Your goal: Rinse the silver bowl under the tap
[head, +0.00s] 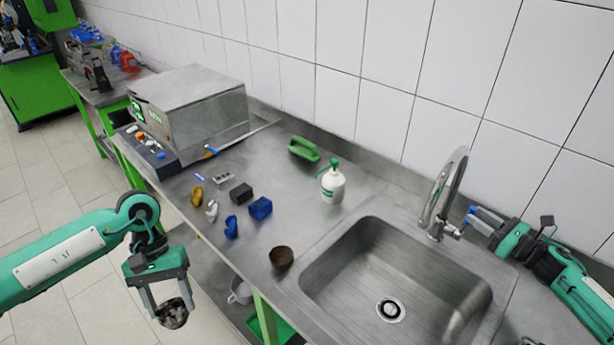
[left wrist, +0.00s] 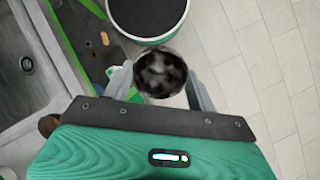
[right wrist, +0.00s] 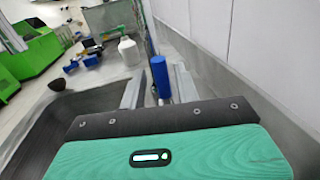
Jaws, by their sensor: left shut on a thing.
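The silver bowl (head: 172,313) is held between the fingers of my left gripper (head: 165,300), out over the floor in front of the bench. It also shows in the left wrist view (left wrist: 160,73), with a finger on each side. The chrome tap (head: 446,190) stands at the back right of the steel sink (head: 352,243); no water shows at its spout. My right gripper (head: 470,222) is beside the tap's base. In the right wrist view its fingers are apart, with a blue handle (right wrist: 160,77) between them and gaps beside it.
A dark brown bowl (head: 281,258) sits left of the sink. A grey machine (head: 190,110) stands at the far left. In the left wrist view, a dark round bin (left wrist: 147,15) stands on the floor.

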